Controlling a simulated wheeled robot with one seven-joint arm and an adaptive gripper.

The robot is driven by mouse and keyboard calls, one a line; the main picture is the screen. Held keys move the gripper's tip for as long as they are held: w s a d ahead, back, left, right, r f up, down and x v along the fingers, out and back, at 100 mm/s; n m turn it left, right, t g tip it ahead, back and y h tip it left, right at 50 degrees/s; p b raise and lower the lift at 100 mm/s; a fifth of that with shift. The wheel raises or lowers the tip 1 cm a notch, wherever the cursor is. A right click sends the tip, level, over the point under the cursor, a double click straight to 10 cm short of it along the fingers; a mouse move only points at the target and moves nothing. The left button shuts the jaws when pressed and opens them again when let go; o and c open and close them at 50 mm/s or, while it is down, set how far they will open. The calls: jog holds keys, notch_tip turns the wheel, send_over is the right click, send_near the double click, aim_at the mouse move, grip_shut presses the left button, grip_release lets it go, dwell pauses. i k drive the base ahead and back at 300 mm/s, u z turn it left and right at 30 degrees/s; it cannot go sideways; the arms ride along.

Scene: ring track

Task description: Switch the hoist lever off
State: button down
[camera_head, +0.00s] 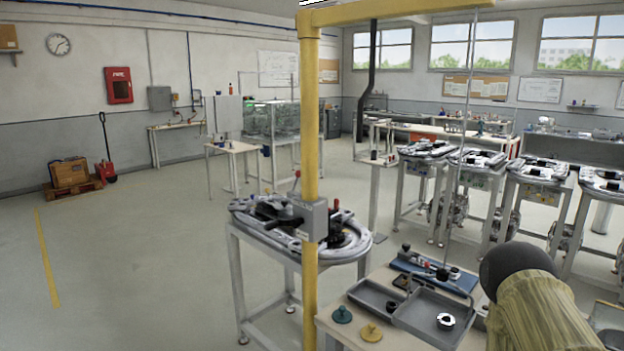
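The yellow hoist post (311,130) stands in the middle of the view, with a beam (390,10) reaching right at the top. A grey box (312,219) is fixed to the post at about mid height. A thin lever (296,183) with a small red knob shows at the box's upper left and points up. I cannot read any on or off marking. A thin hoist line (461,130) hangs from the beam to a small dark piece over the bench. My arm shows at the lower right, well away from the box. My gripper is not in view.
A bench (340,320) with grey trays (435,318), a blue fixture (430,272) and small knobbed parts stands right of the post. A ring track table (350,249) stands behind the post. Several similar tables line the right.

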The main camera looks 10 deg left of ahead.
aim_at(298, 174)
jog(key=k, duration=1.3)
jog(key=u, duration=0.85)
jog(key=i, duration=0.75)
jog(key=u, duration=0.8)
jog(key=i, duration=0.95)
jog(key=z, duration=0.85)
jog(key=i, duration=0.75)
jog(key=z, duration=0.75)
